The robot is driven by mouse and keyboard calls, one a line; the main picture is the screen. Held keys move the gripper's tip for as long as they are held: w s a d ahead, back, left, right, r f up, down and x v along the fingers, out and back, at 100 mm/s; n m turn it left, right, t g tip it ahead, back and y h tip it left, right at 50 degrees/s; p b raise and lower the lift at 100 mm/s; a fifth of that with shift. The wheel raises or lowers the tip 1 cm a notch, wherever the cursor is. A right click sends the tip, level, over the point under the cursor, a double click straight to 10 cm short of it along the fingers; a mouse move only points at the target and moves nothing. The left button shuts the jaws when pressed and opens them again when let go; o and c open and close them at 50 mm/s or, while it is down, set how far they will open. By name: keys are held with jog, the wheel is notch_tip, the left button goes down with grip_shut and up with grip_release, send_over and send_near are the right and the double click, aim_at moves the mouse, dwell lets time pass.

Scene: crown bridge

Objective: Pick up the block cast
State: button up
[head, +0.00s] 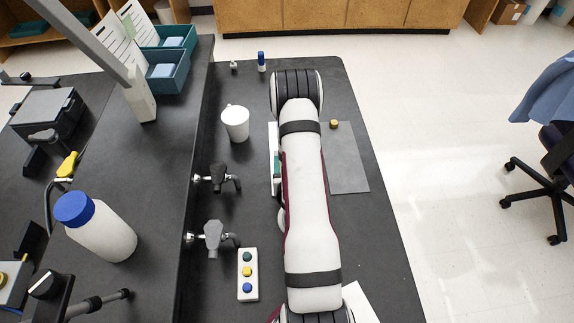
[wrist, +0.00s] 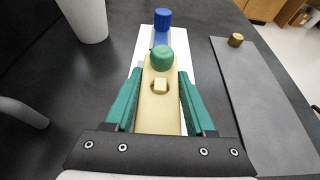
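In the wrist view a beige block (wrist: 160,110), which I take as the block cast, lies lengthwise between the two green fingers of my gripper (wrist: 160,80). It has a round hole with a small pale square piece in it. A green rounded piece (wrist: 162,57) stands at its far end. The fingers lie close along both sides of the block; whether they press on it is not clear. In the head view my arm hides the block, and only a bit of green shows at the arm's left edge.
A white base (wrist: 188,65) lies under the block, with a blue cylinder (wrist: 162,18) beyond it. A grey mat (head: 347,165) carries a small gold piece (head: 334,124). A white cup (head: 235,122) and a white strip with coloured knobs (head: 248,259) stand left of my arm.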

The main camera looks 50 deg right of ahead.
grip_shut()
jog(key=shift+r, duration=0.1)
